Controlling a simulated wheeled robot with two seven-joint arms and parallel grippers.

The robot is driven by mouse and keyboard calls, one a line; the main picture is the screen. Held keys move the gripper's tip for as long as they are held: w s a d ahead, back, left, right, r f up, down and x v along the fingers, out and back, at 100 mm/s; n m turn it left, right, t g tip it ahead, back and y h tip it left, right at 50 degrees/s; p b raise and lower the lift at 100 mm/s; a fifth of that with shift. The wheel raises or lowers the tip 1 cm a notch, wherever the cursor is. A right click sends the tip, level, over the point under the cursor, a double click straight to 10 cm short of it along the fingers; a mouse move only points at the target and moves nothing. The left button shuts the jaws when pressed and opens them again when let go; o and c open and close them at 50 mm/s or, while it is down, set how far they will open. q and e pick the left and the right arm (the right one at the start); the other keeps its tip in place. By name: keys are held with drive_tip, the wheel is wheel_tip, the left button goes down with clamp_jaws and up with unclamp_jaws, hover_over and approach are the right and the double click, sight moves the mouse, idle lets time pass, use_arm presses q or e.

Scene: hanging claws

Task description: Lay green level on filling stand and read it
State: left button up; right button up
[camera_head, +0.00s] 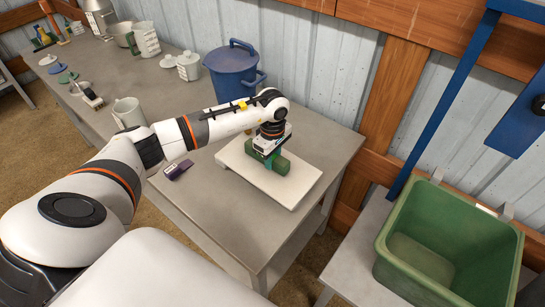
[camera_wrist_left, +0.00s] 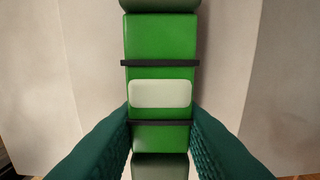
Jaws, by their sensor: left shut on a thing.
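The green level (camera_head: 282,165) is over the middle of the pale slab, which I take for the filling stand (camera_head: 297,189). In the left wrist view the green level (camera_wrist_left: 160,40) is a long green bar with two black bands, a blank pale window between them and grey-green ends. My left gripper (camera_head: 267,152) points down from above and is shut on it. Its teal fingers are on both sides of the bar in the left wrist view (camera_wrist_left: 160,122). I cannot tell whether the level touches the slab. My right gripper is not in view.
The slab lies on a grey table (camera_head: 225,222). A blue lidded pot (camera_head: 233,72) stands behind it. A grey mug (camera_head: 129,112), a small dark purple item (camera_head: 178,169) and pale canisters (camera_head: 189,66) are to the left. A green bin (camera_head: 450,243) stands at right.

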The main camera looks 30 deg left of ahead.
use_arm(q)
drive_tip(key=shift+f, duration=0.2)
drive_tip(key=o, duration=1.1)
wheel_tip(320, 180, up, 12)
drive_tip(key=shift+r+b, duration=0.1)
drive_tip(key=shift+b, duration=0.9)
